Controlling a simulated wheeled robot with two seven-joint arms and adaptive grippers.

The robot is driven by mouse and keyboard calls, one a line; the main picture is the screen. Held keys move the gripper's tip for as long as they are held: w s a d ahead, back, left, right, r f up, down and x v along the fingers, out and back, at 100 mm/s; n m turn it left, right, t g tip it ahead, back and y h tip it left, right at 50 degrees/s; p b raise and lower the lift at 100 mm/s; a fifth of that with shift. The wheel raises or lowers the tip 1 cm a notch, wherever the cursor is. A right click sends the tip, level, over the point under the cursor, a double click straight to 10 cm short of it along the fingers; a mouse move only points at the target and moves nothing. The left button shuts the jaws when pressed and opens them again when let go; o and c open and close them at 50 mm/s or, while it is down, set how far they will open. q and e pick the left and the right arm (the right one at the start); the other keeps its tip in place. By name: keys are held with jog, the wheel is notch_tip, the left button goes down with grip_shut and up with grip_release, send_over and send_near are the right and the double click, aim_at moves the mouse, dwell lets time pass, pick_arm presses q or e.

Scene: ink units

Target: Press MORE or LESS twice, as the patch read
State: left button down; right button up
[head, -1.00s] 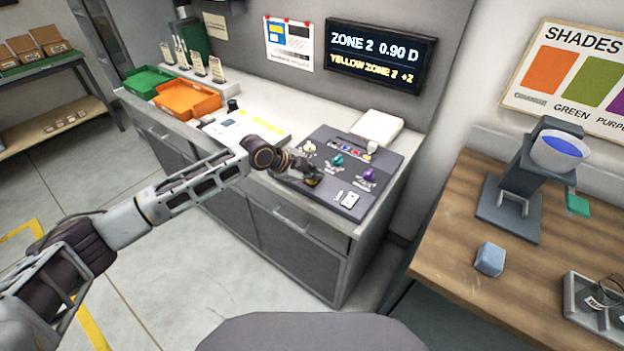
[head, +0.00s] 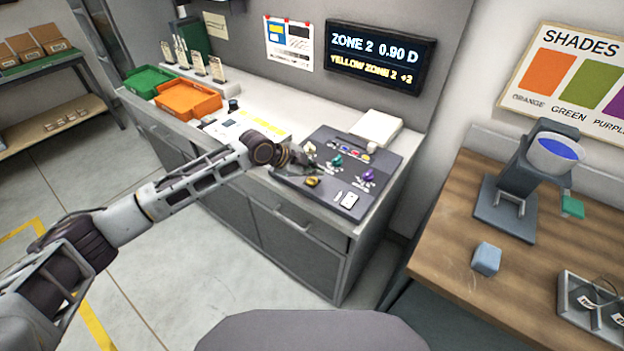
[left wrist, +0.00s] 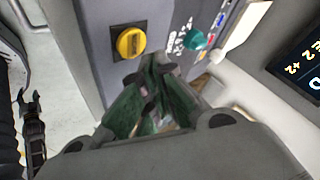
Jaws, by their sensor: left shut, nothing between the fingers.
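The wall display (head: 380,60) reads "ZONE 2 0.90 D" and "YELLOW ZONE 2 +2". My left gripper (head: 303,161) is shut and empty above the panel's left part, just behind the yellow knob. In the left wrist view its fingertips (left wrist: 152,78) are close to the yellow knob (left wrist: 131,43), apart from it.
A sheet with a yellow strip (head: 232,126) lies left of the panel, partly behind my arm. Orange (head: 190,101) and green (head: 148,80) trays stand farther left. A white pad (head: 377,127) lies behind the panel. A wooden table (head: 450,230) is at right.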

aim_at(314, 182)
pick_arm(q)
jog(key=shift+r+p, duration=1.45)
jog(key=shift+r, duration=0.65)
